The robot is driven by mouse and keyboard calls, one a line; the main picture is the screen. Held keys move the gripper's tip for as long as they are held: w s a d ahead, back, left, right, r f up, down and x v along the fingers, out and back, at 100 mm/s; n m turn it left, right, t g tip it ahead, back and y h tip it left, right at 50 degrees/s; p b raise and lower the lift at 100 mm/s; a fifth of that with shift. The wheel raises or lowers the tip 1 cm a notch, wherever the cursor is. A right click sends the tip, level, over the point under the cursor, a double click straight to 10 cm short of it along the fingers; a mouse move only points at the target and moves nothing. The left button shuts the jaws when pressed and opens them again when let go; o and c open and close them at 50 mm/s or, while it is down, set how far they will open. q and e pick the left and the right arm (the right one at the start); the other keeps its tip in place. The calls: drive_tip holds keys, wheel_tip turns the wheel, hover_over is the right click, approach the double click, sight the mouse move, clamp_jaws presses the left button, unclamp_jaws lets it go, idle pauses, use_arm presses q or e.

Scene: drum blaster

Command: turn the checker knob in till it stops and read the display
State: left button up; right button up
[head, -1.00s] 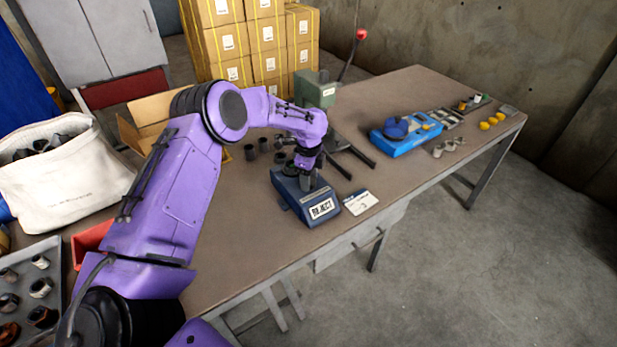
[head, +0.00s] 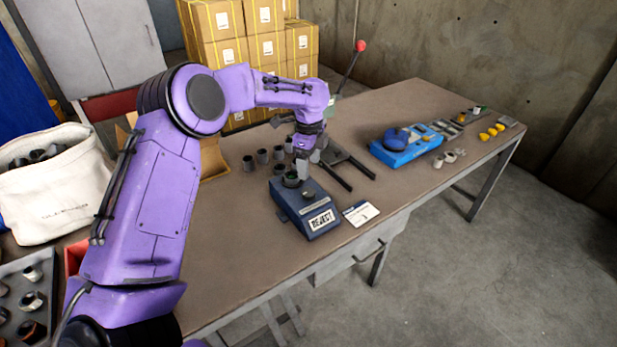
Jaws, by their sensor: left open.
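The dark blue checker box (head: 297,212) stands on the bench near its front edge. Its white display (head: 321,219) faces front and reads "REJECT" in black letters. A small knob (head: 308,195) shows on top of the box, clear of my gripper. A dark round part (head: 291,181) sits at the back of the box top. My left gripper (head: 303,178) points down above the back of the box, behind the knob. It is open, with nothing seen between its fingers, though they are small in the view. My right gripper is not in view.
A white card (head: 360,213) lies right of the checker. Several dark cups (head: 263,157) stand behind it, near a press with a red-knobbed lever (head: 360,46). A blue device (head: 405,146) stands further right.

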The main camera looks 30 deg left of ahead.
use_arm(q)
drive_tip(key=shift+a+r, duration=0.2)
drive_tip(key=n+t+h, duration=0.2)
drive_tip(key=h, duration=0.2)
approach(309, 192)
drive_tip(key=x, duration=0.2)
drive_tip(key=p+x, duration=0.1)
drive_tip(key=x, duration=0.5)
drive_tip(key=shift+a+f+p, duration=0.15)
drive_tip(key=shift+a+p, duration=0.1)
drive_tip(key=shift+p, duration=0.05)
drive_tip(key=shift+w+d+f, duration=0.1)
drive_tip(key=shift+d, duration=0.2)
